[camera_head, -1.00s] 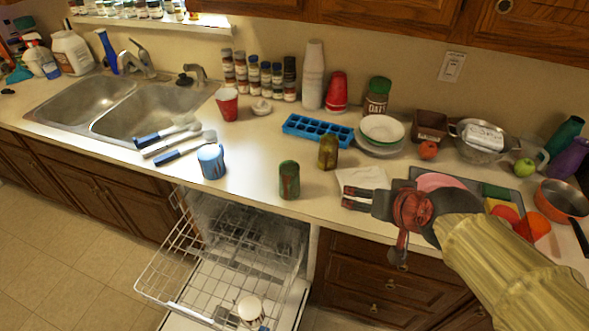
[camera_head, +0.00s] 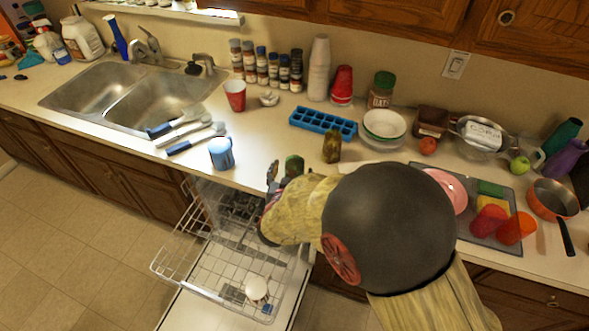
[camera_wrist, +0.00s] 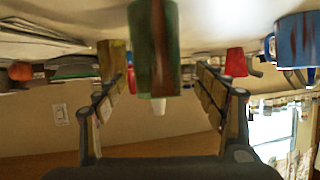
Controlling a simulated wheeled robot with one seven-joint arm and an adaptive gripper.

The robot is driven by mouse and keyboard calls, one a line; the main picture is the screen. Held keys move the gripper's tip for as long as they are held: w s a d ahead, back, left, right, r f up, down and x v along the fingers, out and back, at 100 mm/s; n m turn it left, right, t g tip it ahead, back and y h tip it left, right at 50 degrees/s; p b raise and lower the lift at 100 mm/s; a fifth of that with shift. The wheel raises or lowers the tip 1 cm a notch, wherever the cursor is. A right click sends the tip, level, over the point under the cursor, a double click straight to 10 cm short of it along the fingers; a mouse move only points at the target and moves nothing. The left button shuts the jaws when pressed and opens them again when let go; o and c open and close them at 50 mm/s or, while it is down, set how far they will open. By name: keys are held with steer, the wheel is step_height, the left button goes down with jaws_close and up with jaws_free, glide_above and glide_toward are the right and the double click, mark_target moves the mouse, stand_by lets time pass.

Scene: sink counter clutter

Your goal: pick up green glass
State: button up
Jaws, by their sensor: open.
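The green glass (camera_head: 293,166), with brown-red streaks, stands on the counter near its front edge, above the open dishwasher. My arm and gripper hide its lower part in the head view. My gripper (camera_head: 279,178) is beside the glass at counter height. In the wrist view, which is upside down, the glass (camera_wrist: 155,50) appears large between the two fingers of my open gripper (camera_wrist: 162,74). A gap shows on the right of the glass, and a smaller one on the left. I cannot tell how far the glass reaches between the fingertips.
A brownish-green glass (camera_head: 332,147) stands behind and right of the green one. A blue mug (camera_head: 221,153) stands to the left, with brushes (camera_head: 190,140) beyond it. A blue ice tray (camera_head: 323,124) lies behind. The dishwasher rack (camera_head: 205,262) is pulled out below the counter.

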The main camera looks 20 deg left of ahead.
steer(key=b+x, duration=0.1)
steer(key=x, duration=0.5)
steer(key=shift+w+d+f+b, duration=0.15)
steer(key=shift+w+f+b, duration=0.15)
steer(key=shift+w+b, duration=0.1)
steer(key=shift+w, duration=0.25)
steer(key=shift+c, duration=0.2)
steer(key=c, duration=1.5)
steer(key=shift+c, duration=0.3)
